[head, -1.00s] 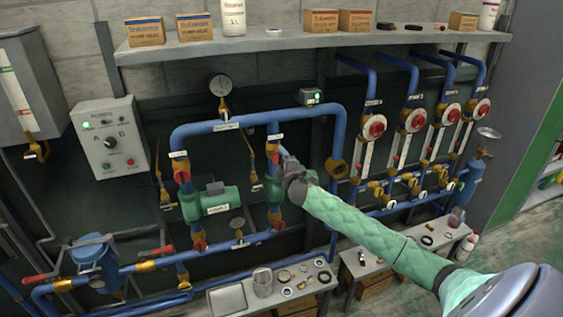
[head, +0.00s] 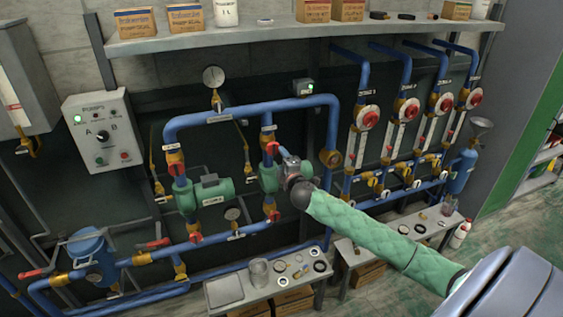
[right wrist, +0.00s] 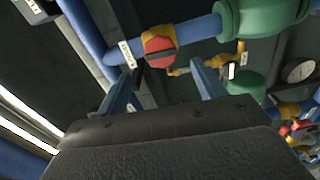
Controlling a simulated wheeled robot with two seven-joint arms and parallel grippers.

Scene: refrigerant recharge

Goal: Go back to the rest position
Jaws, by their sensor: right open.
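My right gripper (head: 282,158) is in front of the second riser of the blue pipe loop, close to a red valve handle (head: 271,149) and the right green pump (head: 271,178), which my arm partly covers. In the right wrist view the two blue-grey fingers (right wrist: 165,88) stand wide apart with nothing between them. A red valve handle (right wrist: 158,46) on a yellow fitting lies beyond the fingertips; it looks apart from them. Part of a green pump body (right wrist: 265,15) shows above right. My left gripper is not in view.
A control box (head: 104,133) and a gauge (head: 213,76) are at the left. A shelf with boxes (head: 290,38) runs above. Low benches (head: 222,291) with small parts stand below. Red-handled valves (head: 371,117) line the right. Open floor (head: 500,245) lies at the far right.

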